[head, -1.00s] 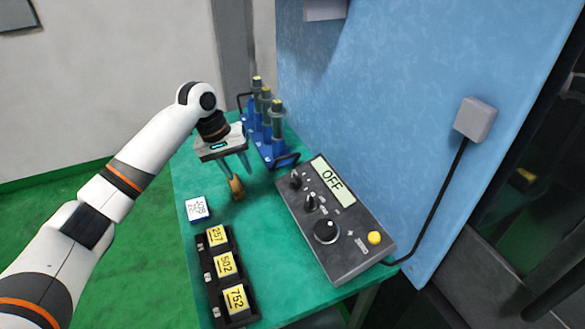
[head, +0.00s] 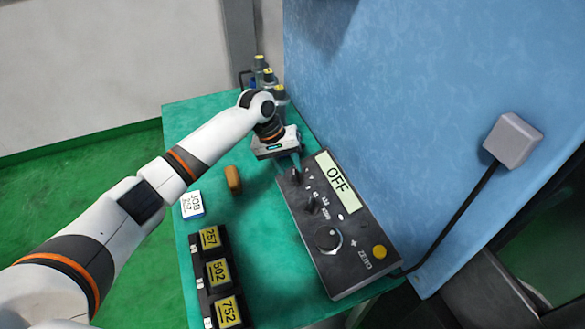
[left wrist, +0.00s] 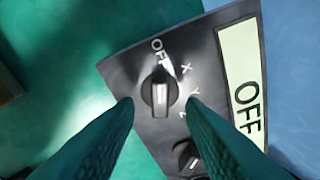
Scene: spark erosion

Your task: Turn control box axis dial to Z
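The grey control box (head: 338,225) lies on the green table, its display reading OFF. Its axis dial (left wrist: 159,92) is a black knob near the box's end, with labels OFF, X, Y and Z around it. The white mark on the knob points up, roughly toward OFF. The dial also shows in the head view (head: 296,177). My left gripper (head: 287,172) is over that end of the box. In the left wrist view its two fingers (left wrist: 162,104) are apart, one on each side of the dial, with nothing between them held. My right gripper is not in view.
A second knob (left wrist: 187,156), a large dial (head: 328,238) and a yellow button (head: 379,252) are on the box. Blue-based tools (head: 270,80) stand behind.

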